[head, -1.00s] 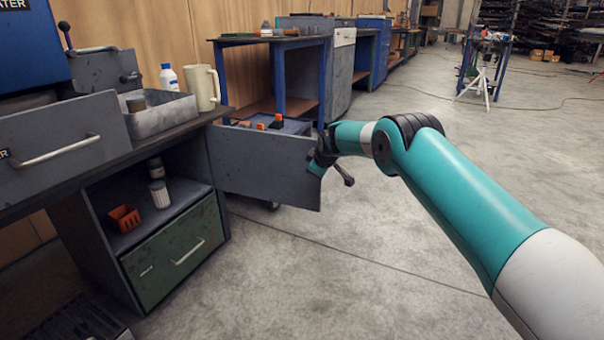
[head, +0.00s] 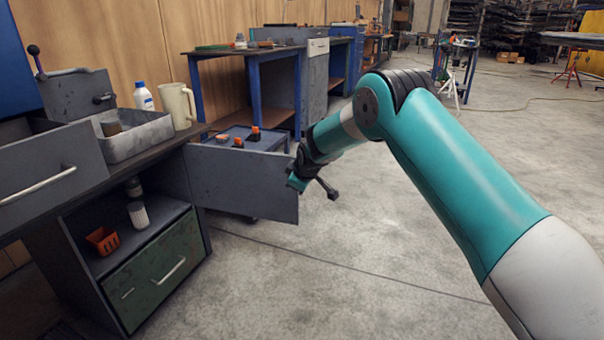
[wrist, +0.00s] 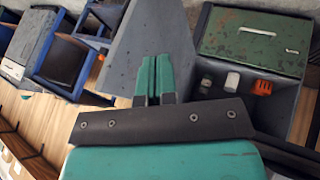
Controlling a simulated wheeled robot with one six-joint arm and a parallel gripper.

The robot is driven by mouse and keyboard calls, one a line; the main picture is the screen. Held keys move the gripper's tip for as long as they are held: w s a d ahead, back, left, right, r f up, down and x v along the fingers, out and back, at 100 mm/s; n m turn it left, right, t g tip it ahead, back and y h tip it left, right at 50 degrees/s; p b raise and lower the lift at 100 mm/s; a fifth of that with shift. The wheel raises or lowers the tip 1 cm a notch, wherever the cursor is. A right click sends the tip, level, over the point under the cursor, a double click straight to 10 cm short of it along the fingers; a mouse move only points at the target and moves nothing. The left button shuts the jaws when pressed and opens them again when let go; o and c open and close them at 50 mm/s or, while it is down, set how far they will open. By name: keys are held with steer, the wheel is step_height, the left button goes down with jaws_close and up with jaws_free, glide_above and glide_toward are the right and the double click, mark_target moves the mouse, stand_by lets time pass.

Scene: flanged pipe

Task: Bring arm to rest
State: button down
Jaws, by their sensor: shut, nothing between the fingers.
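My gripper (head: 297,182) is at the end of my teal arm, in front of the grey open cabinet door (head: 240,182) and near its right edge in the head view. I cannot tell whether it touches the door. In the wrist view my gripper (wrist: 154,80) shows two teal fingers pressed together with nothing between them. The grey panel (wrist: 150,40) lies beyond the fingertips there.
A workbench at left holds a grey tray (head: 140,141), a white bottle (head: 143,97) and a cream jug (head: 177,106). Its shelf holds an orange bin (head: 102,240) above a green drawer (head: 160,270). Open concrete floor (head: 370,240) lies around my arm.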

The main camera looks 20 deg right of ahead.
steer(key=s+a+r+g+y, duration=0.1)
steer(key=s+a+r, duration=0.2)
steer(key=s+r, duration=0.3)
steer(key=s+a+r+m+g+y, duration=0.1)
steer(key=s+a+r, duration=0.2)
steer(key=s+r, duration=0.35)
steer(key=s+a+r+g+y, duration=0.1)
steer(key=s+a+r, duration=0.25)
steer(key=s, duration=0.55)
steer(key=s+a+r+m+g+y+p, duration=0.1)
steer(key=s+r+g, duration=0.1)
steer(key=s, duration=1.3)
steer(key=s+a+r+g+p, duration=0.1)
steer(key=s+r+g, duration=0.15)
steer(key=s, duration=1.25)
step_height(320, 180, up, 33)
steer(key=p, duration=3.2)
steer(key=shift+w+r+p, duration=0.2)
steer(key=shift+w+p, duration=0.15)
steer(key=shift+w, duration=0.1)
steer(key=shift+d, duration=0.2)
